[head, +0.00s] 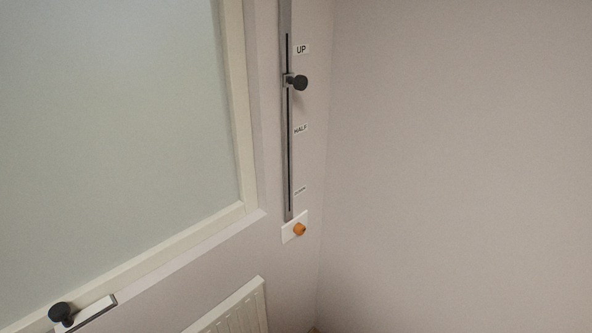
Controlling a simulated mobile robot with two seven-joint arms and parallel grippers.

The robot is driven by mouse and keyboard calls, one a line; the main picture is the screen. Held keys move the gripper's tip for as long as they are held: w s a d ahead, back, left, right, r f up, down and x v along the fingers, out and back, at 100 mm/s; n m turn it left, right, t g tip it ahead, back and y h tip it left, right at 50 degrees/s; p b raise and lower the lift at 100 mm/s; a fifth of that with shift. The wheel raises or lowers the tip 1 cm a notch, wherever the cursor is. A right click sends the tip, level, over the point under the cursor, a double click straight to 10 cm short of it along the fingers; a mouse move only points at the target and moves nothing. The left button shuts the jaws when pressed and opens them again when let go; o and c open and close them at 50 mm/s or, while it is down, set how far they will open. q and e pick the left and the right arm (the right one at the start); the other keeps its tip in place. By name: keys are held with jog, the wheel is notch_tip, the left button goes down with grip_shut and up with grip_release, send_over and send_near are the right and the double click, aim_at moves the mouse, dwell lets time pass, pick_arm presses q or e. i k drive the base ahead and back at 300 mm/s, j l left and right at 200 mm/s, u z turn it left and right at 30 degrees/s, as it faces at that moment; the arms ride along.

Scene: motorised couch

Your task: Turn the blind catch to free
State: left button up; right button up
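The likely blind catch is an orange knob (299,230) on a small white plate (288,234) at the lower end of a grey vertical track (289,150) on the wall. Which way the knob is turned is too small to tell. A black slider knob (300,82) sits on the track between the labels UP (302,49) and HALF (300,129). A lowest label (300,191) is too small to read. Neither of my grippers shows in the head view.
A pale frosted window (110,120) with a cream frame fills the left. Another black knob (60,312) on a white bar is at the lower left. A white radiator (235,312) stands below the window. The right wall (460,170) is bare.

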aim_at(298, 228)
jog(key=i+j+z, duration=0.15)
jog(key=z, duration=0.25)
jog(key=i+j+z, duration=0.2)
jog(key=z, duration=0.2)
jog(key=i+j+z, duration=0.15)
jog(key=j+z, duration=0.15)
jog(key=z, duration=0.15)
